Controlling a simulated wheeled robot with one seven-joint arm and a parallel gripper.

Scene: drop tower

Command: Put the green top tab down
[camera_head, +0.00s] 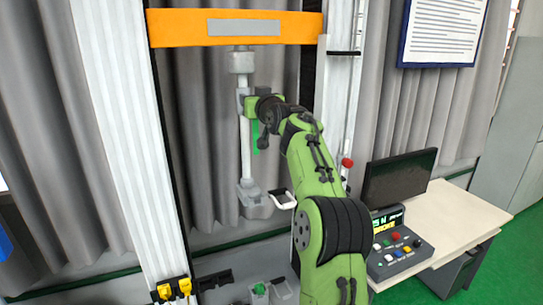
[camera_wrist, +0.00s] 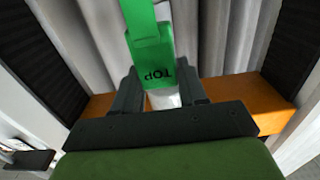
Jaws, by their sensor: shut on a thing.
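The green top tab (camera_wrist: 150,42), marked "TOP", sits between the dark fingers of my gripper (camera_wrist: 160,80) in the wrist view. My gripper is shut on it. In the head view my gripper (camera_head: 251,105) is high in the tower, beside the upright light-grey rod. The green tab (camera_head: 263,138) shows there as a narrow strip hanging just below the gripper. Part of the tab is hidden by the fingers and my wrist. I cannot tell whether the tab touches the rod.
An orange crossbeam (camera_head: 236,28) spans the tower's top. A grey carriage (camera_head: 254,199) with a white loop handle (camera_head: 284,198) is at the rod's lower end. A control box (camera_head: 397,250) and a monitor (camera_head: 398,178) stand on the desk (camera_head: 455,222) at right. Yellow clips (camera_head: 174,289) are at lower left.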

